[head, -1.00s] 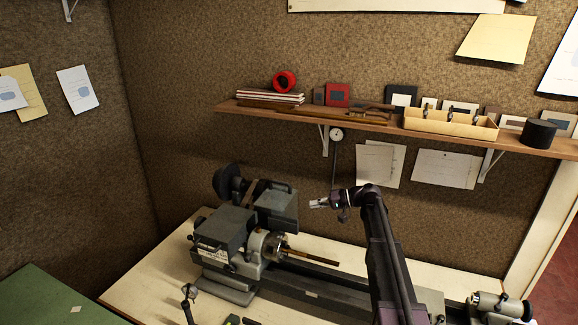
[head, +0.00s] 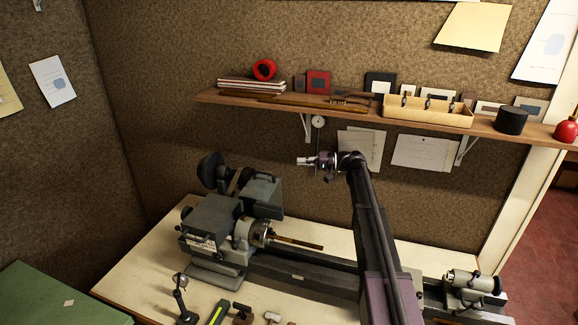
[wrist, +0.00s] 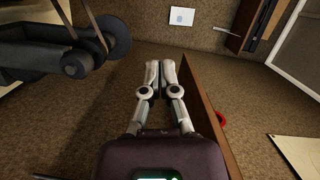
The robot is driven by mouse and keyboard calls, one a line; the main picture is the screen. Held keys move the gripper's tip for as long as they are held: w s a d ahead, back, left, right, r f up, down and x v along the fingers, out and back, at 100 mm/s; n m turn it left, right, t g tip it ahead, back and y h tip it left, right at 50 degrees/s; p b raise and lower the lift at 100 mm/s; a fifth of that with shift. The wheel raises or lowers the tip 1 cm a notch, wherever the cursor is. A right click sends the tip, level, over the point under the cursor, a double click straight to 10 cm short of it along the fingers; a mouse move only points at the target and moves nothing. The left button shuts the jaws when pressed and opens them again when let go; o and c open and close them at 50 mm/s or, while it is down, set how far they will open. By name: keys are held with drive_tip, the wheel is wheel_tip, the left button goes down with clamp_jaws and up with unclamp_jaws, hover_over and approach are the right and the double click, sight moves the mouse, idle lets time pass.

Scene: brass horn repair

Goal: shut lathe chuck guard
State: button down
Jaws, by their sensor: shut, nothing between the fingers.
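The lathe (head: 208,222) stands on the bench at centre left in the head view. Its chuck (head: 258,233) is uncovered and holds a brown rod that points right. A grey box with a handle (head: 262,196), which seems to be the chuck guard, stands up behind the chuck, apart from it. My gripper (head: 303,161) is above and to the right of that box, pointing left, empty and touching nothing. In the wrist view its two fingers (wrist: 160,78) are together, and a dark lathe part with a round pulley (wrist: 108,43) shows at upper left.
A wooden shelf (head: 350,112) with books, frames and a tray (head: 428,109) runs along the wall above my gripper. A dial gauge (head: 318,122) hangs below it. Small tools and a stand (head: 184,303) lie at the bench front. A tailstock (head: 472,287) is at right.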

drive_tip(key=shift+s+a+f+b, duration=0.25)
drive_tip(key=shift+s+a, duration=0.1)
drive_tip(key=shift+a, duration=1.5)
drive_tip(key=shift+s+a+f+b, duration=0.2)
drive_tip(key=shift+s+a, duration=0.2)
drive_tip(key=shift+a, duration=1.4)
drive_tip(key=shift+s+a+f+b, duration=0.25)
drive_tip(key=shift+s+a, duration=0.1)
drive_tip(key=shift+a, duration=1.5)
